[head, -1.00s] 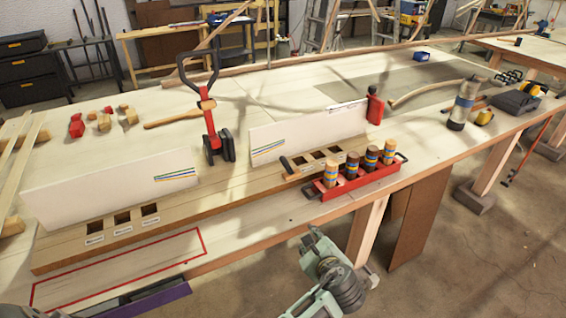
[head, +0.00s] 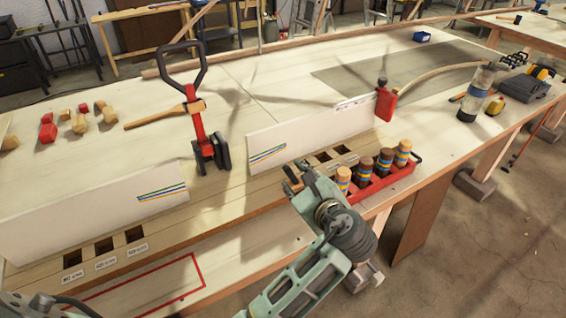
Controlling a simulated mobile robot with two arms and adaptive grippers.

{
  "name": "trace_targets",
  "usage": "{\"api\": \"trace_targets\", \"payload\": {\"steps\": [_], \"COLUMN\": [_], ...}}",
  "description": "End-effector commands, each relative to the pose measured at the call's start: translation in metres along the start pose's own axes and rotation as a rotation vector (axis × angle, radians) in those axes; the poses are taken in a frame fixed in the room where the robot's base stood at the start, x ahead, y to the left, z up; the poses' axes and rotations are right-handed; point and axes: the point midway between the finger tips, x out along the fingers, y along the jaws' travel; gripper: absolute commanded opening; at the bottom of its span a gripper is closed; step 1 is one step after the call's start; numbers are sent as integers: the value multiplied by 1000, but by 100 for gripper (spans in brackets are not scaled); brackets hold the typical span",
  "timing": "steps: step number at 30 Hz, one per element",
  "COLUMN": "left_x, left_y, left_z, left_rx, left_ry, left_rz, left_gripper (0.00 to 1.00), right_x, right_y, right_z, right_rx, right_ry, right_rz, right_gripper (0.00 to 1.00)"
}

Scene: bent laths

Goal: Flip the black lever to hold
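A black loop handle (head: 187,65) stands upright on a red post (head: 200,128) with a black foot, on the bench left of centre. A small black bar (head: 290,173) sits at the left end of the slotted wooden block (head: 321,168). I cannot read a hold mark on either. My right gripper cannot be made out.
A red tray (head: 398,183) with several striped wooden pegs is partly behind my arm. White boards (head: 90,212) and (head: 305,135) stand upright along the bench. A red bottle (head: 385,103) stands behind the tray. The bench front at left has a red outline (head: 175,300).

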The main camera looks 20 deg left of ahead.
Motion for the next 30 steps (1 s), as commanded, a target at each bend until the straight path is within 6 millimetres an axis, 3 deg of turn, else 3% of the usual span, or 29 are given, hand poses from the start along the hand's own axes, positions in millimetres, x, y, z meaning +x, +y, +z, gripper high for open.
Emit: {"api": "trace_targets", "payload": {"steps": [9, 15, 25, 30], "left_x": [49, 69, 73, 72], "left_y": [0, 1, 0, 0], "left_z": [2, 0, 0, 0], "left_rx": [3, 3, 0, 1], "left_ry": [-1, 1, 3, 3], "left_rz": [1, 1, -1, -1], "left_gripper": [34, 34, 34, 19], "right_x": [-9, -11, -10, -10], "right_y": [20, 22, 7, 5], "right_z": [18, 25, 8, 8], "right_rx": [-3, -3, 2, 0], "right_ry": [-26, -36, -11, -11], "right_rz": [23, 26, 8, 6], "right_gripper": [40, 40, 40, 40]}}
